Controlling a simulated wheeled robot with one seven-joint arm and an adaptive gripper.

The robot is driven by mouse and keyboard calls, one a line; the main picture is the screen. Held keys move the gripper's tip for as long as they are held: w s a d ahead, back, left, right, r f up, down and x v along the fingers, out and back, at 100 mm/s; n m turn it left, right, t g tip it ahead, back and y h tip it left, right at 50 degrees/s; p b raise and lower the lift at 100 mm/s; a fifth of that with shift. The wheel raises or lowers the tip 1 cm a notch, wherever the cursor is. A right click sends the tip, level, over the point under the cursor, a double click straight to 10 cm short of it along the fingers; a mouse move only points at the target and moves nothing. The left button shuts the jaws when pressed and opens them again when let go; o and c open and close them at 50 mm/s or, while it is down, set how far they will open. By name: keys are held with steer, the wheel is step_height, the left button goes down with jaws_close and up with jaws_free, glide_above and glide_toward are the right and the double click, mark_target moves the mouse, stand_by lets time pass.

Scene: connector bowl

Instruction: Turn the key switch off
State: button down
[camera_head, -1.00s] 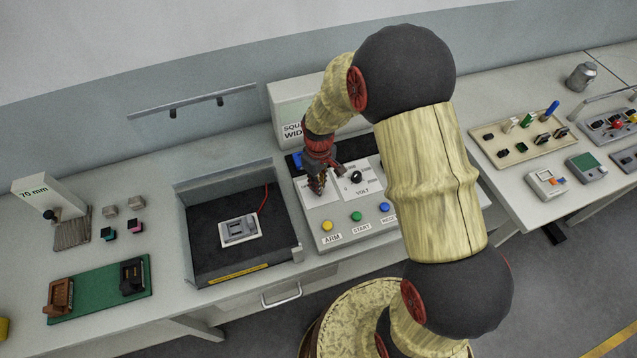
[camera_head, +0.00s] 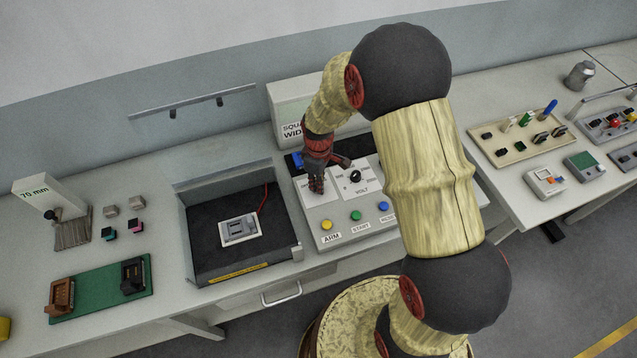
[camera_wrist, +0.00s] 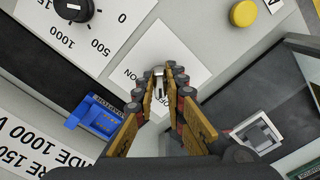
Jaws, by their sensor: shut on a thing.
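The key switch's small metal key (camera_wrist: 158,76) stands on a white label plate (camera_wrist: 185,60) in the wrist view. The plate carries printed ON and OFF words beside the key. My gripper (camera_wrist: 160,77) is shut on the key, with a finger on each side of it. In the head view my gripper (camera_head: 316,188) points down at the upper left of the grey control panel (camera_head: 335,238) and hides the key. The key's exact angle is hard to tell.
A black VOLT knob (camera_head: 356,177) sits right of my gripper. Yellow (camera_head: 327,225), green (camera_head: 356,216) and blue (camera_head: 382,206) buttons line the panel's front. A blue part (camera_wrist: 95,120) lies close by. A dark open-topped enclosure (camera_head: 205,268) stands to the left.

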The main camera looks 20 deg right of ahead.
steer(key=c, duration=1.9)
jaws_free()
steer(key=shift+o, duration=0.3)
steer(key=shift+r, duration=0.1)
step_height(320, 180, up, 12)
